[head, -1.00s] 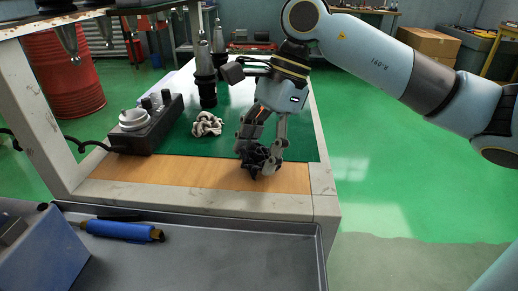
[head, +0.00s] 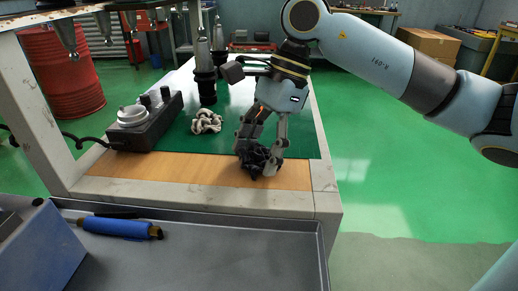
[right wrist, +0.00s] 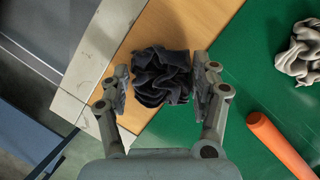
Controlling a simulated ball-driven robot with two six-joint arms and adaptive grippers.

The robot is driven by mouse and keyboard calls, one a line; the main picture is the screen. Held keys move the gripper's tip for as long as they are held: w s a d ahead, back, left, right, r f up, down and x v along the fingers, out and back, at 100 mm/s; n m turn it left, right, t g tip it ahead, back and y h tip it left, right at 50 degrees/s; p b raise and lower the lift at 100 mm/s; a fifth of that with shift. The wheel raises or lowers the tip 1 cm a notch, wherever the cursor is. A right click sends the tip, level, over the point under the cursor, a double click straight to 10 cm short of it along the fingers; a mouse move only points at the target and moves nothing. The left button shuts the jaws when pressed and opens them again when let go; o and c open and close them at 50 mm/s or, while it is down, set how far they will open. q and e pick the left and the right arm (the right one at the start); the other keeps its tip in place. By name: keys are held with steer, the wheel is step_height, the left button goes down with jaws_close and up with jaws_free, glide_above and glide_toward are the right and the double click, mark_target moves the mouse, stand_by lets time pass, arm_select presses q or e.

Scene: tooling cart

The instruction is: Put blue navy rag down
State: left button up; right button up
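The navy rag (head: 257,161) is a dark crumpled bundle at the light wooden strip along the bench's near edge. My right gripper (head: 259,160) points down with a finger on either side of it. In the right wrist view, the rag (right wrist: 162,76) fills the space between the two fingertips (right wrist: 161,88), which appear to press on its sides. The rag is low over the wood, seemingly touching it; its underside is hidden. My left gripper is not in view.
A pale rag (head: 207,121) lies on the green mat (head: 180,139). A black control box (head: 148,122) stands at the left. An orange handle (right wrist: 282,146) lies near the right finger. Bare wood (head: 170,169) extends left.

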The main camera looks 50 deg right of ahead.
steer(key=o, duration=0.4)
steer(key=shift+v, duration=6)
